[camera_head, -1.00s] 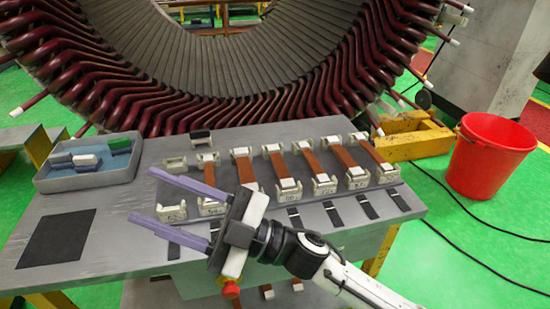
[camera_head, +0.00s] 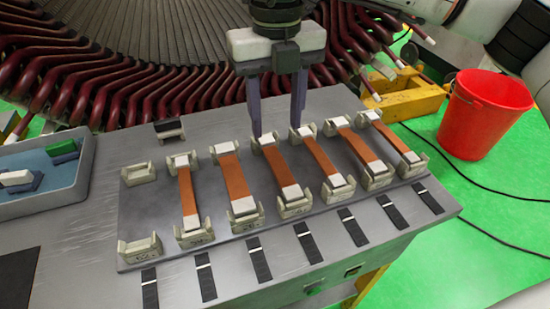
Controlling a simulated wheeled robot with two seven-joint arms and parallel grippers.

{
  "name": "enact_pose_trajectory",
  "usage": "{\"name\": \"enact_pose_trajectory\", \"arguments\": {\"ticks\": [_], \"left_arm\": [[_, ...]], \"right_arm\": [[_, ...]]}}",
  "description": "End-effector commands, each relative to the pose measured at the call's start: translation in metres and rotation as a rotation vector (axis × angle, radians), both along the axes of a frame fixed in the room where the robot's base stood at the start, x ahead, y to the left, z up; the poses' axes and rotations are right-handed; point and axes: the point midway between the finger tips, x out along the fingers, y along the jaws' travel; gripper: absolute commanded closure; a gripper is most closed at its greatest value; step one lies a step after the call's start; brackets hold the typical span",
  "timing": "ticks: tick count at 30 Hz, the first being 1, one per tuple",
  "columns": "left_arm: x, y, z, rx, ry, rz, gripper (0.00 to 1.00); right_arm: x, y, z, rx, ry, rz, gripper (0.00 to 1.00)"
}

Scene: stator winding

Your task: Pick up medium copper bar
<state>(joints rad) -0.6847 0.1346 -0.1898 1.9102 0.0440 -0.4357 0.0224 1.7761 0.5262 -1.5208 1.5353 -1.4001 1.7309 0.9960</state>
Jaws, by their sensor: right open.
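Several copper bars lie side by side in pairs of pale holders on a grey plate (camera_head: 215,240). They include a left one (camera_head: 188,192), a second (camera_head: 234,178), a third (camera_head: 279,168), a fourth (camera_head: 319,156) and a far right one (camera_head: 390,137). I cannot tell from labels which is the medium bar. My right gripper (camera_head: 277,131) points down at the back of the row, its two purple-grey fingers apart and empty. The fingertips appear around the third bar's far end, one on each side; their height above it is unclear. My left gripper is out of view.
An empty holder pair (camera_head: 140,249) stands at the plate's left. A blue tray (camera_head: 50,204) with small blocks is at the left edge. The stator with dark red coil ends (camera_head: 120,95) stands close behind the table. A red bucket (camera_head: 485,115) is at right.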

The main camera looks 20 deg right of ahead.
Motion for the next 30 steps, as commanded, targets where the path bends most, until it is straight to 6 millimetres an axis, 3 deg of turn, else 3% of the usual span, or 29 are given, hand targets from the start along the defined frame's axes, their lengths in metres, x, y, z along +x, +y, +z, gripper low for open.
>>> {"name": "enact_pose_trajectory", "arguments": {"ticks": [6, 13, 21, 30], "left_arm": [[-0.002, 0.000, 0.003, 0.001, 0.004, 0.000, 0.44], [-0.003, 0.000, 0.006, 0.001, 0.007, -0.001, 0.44], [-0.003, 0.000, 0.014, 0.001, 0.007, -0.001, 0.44], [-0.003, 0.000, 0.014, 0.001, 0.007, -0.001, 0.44]], "right_arm": [[-0.001, -0.001, -0.033, -0.001, 0.003, 0.000, 0.55], [-0.001, -0.001, -0.051, 0.001, 0.004, 0.002, 0.55], [-0.002, -0.004, -0.089, 0.002, 0.003, 0.002, 0.55], [-0.001, -0.003, -0.094, 0.004, 0.001, 0.003, 0.55]]}}
